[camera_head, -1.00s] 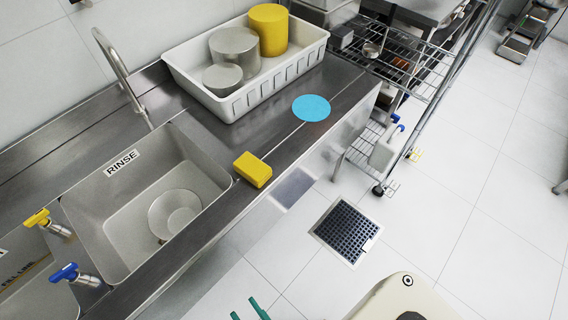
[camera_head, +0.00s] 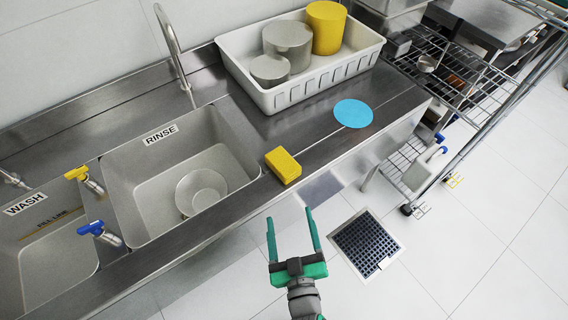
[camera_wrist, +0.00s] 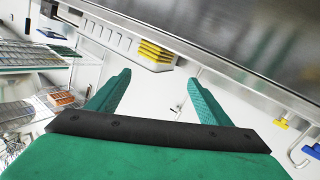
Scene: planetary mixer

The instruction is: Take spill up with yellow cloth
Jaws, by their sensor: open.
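The yellow cloth (camera_head: 283,165), a folded block, lies on the steel counter at its front edge, just right of the rinse sink. The spill (camera_head: 353,113) is a flat blue round patch on the counter, right of and behind the cloth. My green gripper (camera_head: 293,216) is open and empty, in front of the counter edge and short of the cloth, its fingers pointing toward the counter. The wrist view shows both gripper fingers (camera_wrist: 158,90) apart with nothing between them. A yellow stack (camera_wrist: 156,52) shows beyond them; I cannot tell whether it is the cloth.
A white tub (camera_head: 291,94) with grey and yellow containers stands behind the spill. The rinse sink (camera_head: 235,130) holds a round bowl (camera_head: 202,192). A wire rack (camera_head: 470,95) stands at right. A floor drain (camera_head: 366,243) lies in open floor.

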